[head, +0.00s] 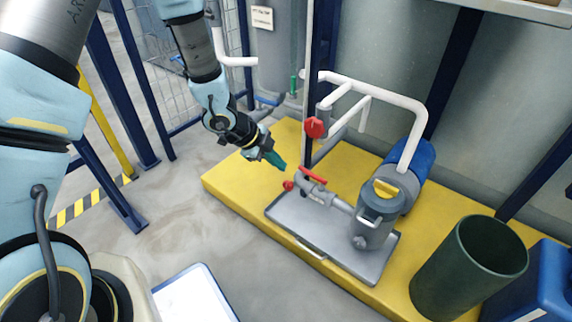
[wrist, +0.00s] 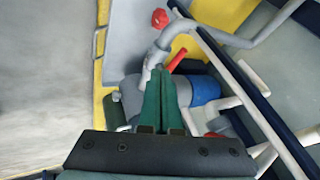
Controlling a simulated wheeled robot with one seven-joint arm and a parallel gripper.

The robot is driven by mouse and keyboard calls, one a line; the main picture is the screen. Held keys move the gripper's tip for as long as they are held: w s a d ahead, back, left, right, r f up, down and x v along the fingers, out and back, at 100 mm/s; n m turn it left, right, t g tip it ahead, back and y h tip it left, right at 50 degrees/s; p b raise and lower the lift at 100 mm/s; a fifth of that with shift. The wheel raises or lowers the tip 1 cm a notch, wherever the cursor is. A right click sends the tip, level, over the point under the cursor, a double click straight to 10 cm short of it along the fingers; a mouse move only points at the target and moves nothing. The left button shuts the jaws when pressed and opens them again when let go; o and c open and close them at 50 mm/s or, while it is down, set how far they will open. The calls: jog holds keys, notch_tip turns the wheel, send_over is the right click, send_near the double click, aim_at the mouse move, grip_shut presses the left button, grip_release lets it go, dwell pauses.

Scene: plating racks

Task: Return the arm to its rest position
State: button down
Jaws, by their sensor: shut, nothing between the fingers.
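My gripper (head: 274,158) is at the end of my raised arm in the head view, left of the pump set and above the yellow platform. Its green fingers are together with nothing between them. They also show in the wrist view (wrist: 160,95), pointing up the picture toward the red-handled valve. The red valve handle (head: 312,175) is just right of and below the fingertips in the head view. In the wrist view the red handle (wrist: 178,58) shows beside the fingertips. I cannot tell the exact gap between them.
A grey strainer pot (head: 374,225) with a yellow handle stands in a grey tray (head: 290,220) on the yellow platform (head: 235,183). White pipes (head: 385,95) and a blue post (head: 322,60) rise behind. A dark green bin (head: 468,265) stands at right.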

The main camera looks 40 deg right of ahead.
jog(key=w+a+r+n+t+y+p, duration=0.1)
jog(key=w+a+r+n+t+y, duration=0.15)
jog(key=w+a+r+n, duration=0.5)
jog(key=w+a+r+n+t+y, duration=0.1)
jog(key=w+a+r+n+t, duration=0.3)
jog(key=w+a, duration=0.6)
jog(key=s+a+r+n+g+y, duration=0.1)
jog(key=s+a+r+n, duration=0.2)
jog(key=a+n, duration=0.35)
jog(key=s+a+r+n+g+y, duration=0.1)
jog(key=s+a+r+n, duration=0.3)
jog(key=a, duration=0.4)
jog(key=s+a+r+n+g+y, duration=0.1)
jog(key=s+a+r+n, duration=0.15)
jog(key=a+n, duration=0.45)
notch_tip(320, 180, up, 37)
jog(key=s+a+p, duration=0.1)
jog(key=p, duration=3.6)
jog(key=shift+s+a+f, duration=0.15)
jog(key=shift+s, duration=0.15)
